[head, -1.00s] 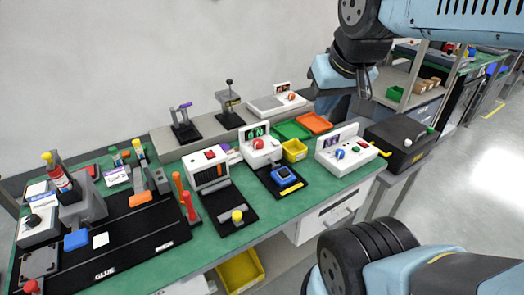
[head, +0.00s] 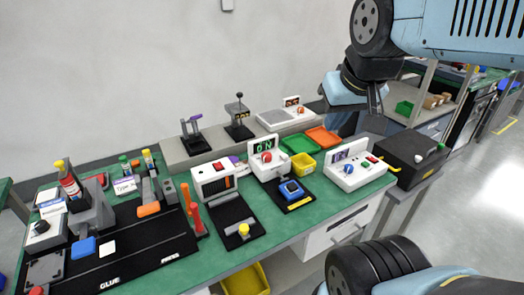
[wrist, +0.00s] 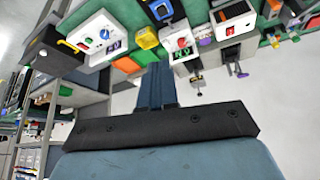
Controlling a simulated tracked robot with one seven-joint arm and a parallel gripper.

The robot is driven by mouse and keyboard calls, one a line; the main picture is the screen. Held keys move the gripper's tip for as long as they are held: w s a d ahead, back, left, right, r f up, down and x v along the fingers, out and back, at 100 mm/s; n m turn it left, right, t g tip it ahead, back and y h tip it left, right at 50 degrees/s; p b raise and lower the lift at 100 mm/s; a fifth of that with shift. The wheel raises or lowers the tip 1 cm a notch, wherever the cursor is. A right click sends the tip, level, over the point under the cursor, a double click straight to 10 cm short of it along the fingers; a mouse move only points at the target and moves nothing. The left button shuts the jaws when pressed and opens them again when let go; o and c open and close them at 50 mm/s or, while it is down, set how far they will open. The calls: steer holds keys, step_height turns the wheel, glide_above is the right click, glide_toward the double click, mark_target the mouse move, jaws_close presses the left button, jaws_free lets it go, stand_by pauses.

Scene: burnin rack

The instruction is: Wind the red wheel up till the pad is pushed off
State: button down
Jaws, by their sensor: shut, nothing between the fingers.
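A red wheel (head: 266,157) sits on the front of a white box (head: 259,168) with a lit green display, in the middle of the bench. It also shows upside down in the wrist view (wrist: 182,42). A blue block (head: 291,189), which may be the pad, rests on a black plate in front of that box. It also shows in the wrist view (wrist: 160,10). Another reddish knob (head: 300,109) is on a white unit at the back. My gripper (head: 376,103) is shut and empty, above and right of the bench, apart from everything.
A white box with a blue knob (head: 349,170) and a black case (head: 408,158) stand to the right. Red upright handles (head: 192,210) and a glue station crowd the left. The floor at right is clear.

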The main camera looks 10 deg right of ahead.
steer(key=c, duration=1.6)
jaws_free()
steer(key=shift+w, duration=0.2)
steer(key=o, duration=0.6)
steer(key=w+n, duration=0.1)
steer(key=w, duration=0.1)
steer(key=w+n, duration=0.1)
steer(key=n, duration=0.1)
steer(key=w+a+n+g, duration=0.1)
steer(key=w, duration=0.1)
steer(key=shift+w+h, duration=0.3)
steer(key=shift+w, duration=0.05)
steer(key=shift+o, duration=0.3)
steer(key=w+a+f+n+g, duration=0.1)
steer(key=w+n, duration=0.4)
steer(key=w, duration=0.2)
steer(key=shift+w+a+f+n+g, duration=0.2)
steer(key=shift+a+f+n+g, duration=0.1)
steer(key=shift+f+g, duration=0.1)
steer(key=n+g, duration=0.3)
steer(key=n, duration=1)
glide_above(267, 154)
step_height(267, 154, down, 12)
step_height(267, 154, down, 13)
steer(key=shift+f, duration=0.1)
steer(key=shift+c, duration=0.4)
